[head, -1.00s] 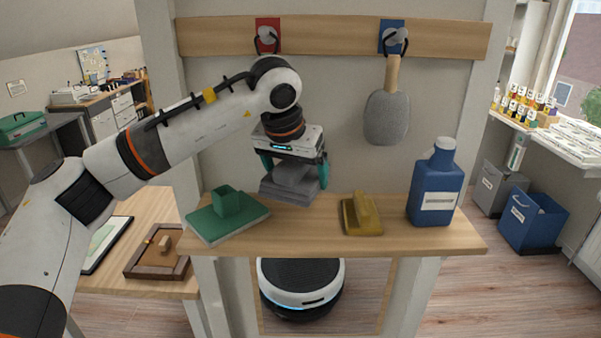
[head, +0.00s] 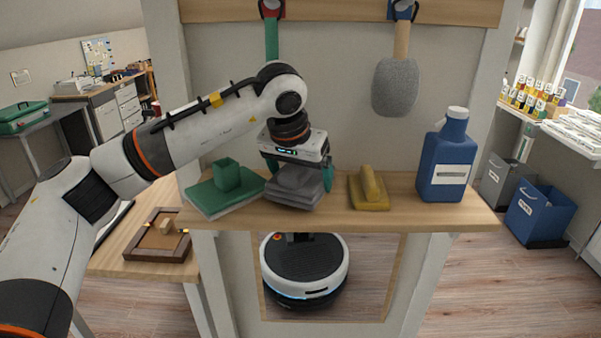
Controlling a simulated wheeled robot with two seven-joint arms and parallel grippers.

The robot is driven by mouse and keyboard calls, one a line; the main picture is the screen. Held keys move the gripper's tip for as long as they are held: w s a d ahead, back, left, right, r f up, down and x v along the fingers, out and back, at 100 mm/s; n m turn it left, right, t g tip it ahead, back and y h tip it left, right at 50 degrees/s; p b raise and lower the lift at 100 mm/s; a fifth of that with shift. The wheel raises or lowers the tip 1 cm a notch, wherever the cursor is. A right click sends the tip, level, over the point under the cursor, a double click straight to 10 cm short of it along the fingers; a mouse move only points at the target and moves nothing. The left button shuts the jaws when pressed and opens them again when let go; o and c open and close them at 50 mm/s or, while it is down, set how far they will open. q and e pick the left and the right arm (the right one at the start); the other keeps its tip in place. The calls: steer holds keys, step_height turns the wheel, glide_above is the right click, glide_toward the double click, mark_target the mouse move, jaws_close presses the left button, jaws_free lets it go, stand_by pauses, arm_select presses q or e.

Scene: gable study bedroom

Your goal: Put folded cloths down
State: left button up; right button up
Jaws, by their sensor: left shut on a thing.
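My left gripper (head: 297,176) points down over the wooden shelf (head: 440,217), its teal fingers shut on the raised middle of a grey folded cloth (head: 290,198). The grey cloth is at the shelf, between two others; whether its underside rests on the wood is hard to tell. A green folded cloth (head: 215,200) with an upright raised part lies close on its left. A yellow folded cloth (head: 369,195) with a raised ridge lies to the right, apart from the grey one. My right gripper is not in view.
A blue bottle (head: 446,160) stands at the shelf's right end. A grey paddle-shaped tool (head: 396,85) and a green-handled one (head: 272,40) hang from the rail (head: 340,12) above. A wooden tray (head: 158,238) lies on the lower table at left. Bare shelf shows between yellow cloth and bottle.

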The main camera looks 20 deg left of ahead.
arm_select(q)
steer(key=shift+f+b, duration=0.4)
steer(key=shift+f, duration=0.2)
steer(key=o, duration=0.8)
steer(key=shift+o, duration=0.2)
